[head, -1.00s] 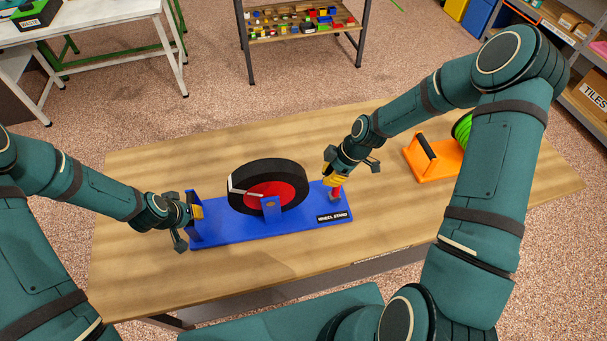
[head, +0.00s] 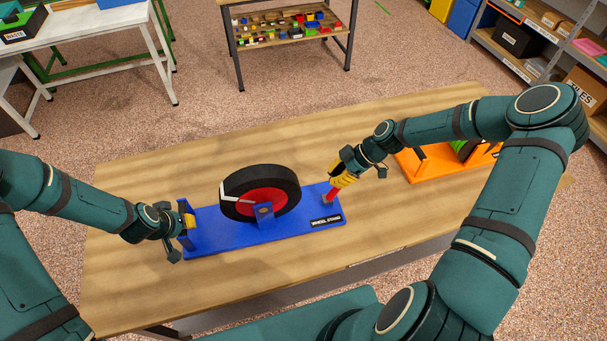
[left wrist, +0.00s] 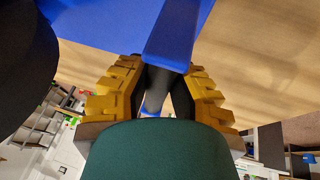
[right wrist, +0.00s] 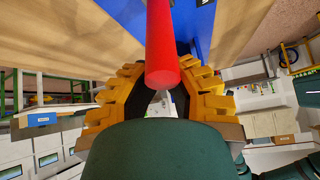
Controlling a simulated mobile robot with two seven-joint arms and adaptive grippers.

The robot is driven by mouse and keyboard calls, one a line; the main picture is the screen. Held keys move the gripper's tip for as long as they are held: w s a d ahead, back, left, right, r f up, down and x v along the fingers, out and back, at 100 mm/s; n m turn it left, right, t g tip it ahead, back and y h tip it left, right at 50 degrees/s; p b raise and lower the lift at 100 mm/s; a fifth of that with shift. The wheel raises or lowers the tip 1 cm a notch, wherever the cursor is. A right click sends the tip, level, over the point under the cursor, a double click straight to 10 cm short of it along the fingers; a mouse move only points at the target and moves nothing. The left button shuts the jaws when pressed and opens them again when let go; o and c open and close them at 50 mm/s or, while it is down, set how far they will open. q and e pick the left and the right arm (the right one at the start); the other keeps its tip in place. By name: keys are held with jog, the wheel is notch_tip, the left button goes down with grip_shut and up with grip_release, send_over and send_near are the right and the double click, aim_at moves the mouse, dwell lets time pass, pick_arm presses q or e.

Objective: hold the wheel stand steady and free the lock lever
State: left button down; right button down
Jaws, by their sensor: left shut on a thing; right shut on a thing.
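The blue wheel stand (head: 225,236) lies on the table. It carries a black wheel with a red hub (head: 279,195) and a white mark at its left. The red lock lever (head: 330,195) rises from the stand's right end and leans right. My right gripper (head: 342,180) is shut on its upper part; the red lever also shows in the right wrist view (right wrist: 160,45).
The wooden table (head: 150,180) is bare behind and in front of the stand. An orange stand (head: 432,165) with a green part is at the right, partly behind my right arm. A shelf (head: 285,30) with small coloured parts stands beyond the table.

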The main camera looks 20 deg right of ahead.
pick_arm(q)
jog(key=shift+a, duration=0.2)
pick_arm(e)
jog(key=shift+d, duration=0.15)
jog(key=shift+w, duration=0.1)
pick_arm(q)
jog(key=shift+d, duration=0.15)
pick_arm(e)
jog(key=a+r+v, duration=0.1)
jog(key=v, duration=1)
dwell(0.4)
pick_arm(q)
jog(key=c, duration=0.9)
grip_release()
jog(key=shift+d, duration=0.1)
jog(key=shift+o, duration=0.2)
pick_arm(e)
jog(key=shift+d, duration=0.1)
